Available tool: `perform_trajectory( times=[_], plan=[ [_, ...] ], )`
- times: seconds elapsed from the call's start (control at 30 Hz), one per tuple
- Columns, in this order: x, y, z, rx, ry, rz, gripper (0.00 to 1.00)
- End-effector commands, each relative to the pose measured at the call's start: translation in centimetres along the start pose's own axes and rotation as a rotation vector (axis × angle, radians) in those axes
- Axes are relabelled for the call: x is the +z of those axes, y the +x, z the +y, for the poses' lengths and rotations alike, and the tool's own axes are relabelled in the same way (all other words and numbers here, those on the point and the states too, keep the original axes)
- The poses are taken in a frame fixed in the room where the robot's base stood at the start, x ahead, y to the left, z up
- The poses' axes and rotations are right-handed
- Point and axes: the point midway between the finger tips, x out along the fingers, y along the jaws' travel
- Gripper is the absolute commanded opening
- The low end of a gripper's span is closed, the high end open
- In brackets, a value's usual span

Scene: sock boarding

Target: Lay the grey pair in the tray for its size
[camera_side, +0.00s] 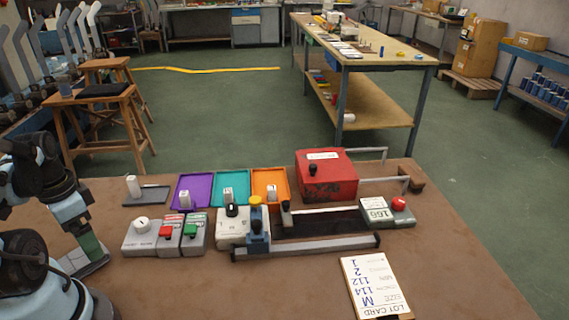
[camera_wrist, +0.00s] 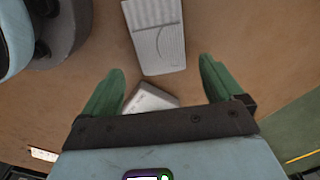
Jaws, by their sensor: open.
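A pale grey, ribbed flat piece, which looks like the folded grey pair, lies on the brown table in the wrist view (camera_wrist: 156,40); a pale patch by my gripper in the side view (camera_side: 75,262) seems to be the same piece. My gripper (camera_wrist: 161,68) is open, its green fingers apart with nothing held between them. In the side view my gripper (camera_side: 92,248) is low at the table's left. The purple tray (camera_side: 179,188), teal tray (camera_side: 243,178) and orange tray (camera_side: 257,178) stand in a row at the back, each with a small pale marker.
A white dial box (camera_side: 140,242) and boxes with red and green buttons (camera_side: 180,243) stand right of my gripper. A red machine (camera_side: 326,180) and a long grey rail (camera_side: 310,246) lie further right. The lot card (camera_side: 374,285) reads SIZE M. The front middle table is bare.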

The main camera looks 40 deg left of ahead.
Motion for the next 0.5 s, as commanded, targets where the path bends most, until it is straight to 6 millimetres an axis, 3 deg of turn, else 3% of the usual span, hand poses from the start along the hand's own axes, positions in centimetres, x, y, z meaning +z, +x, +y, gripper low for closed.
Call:
perform_trajectory(
  times=[0.5],
  plan=[
    [-0.2, 2.9, -0.4, 0.000, 0.000, 0.000, 0.94]
  ],
)
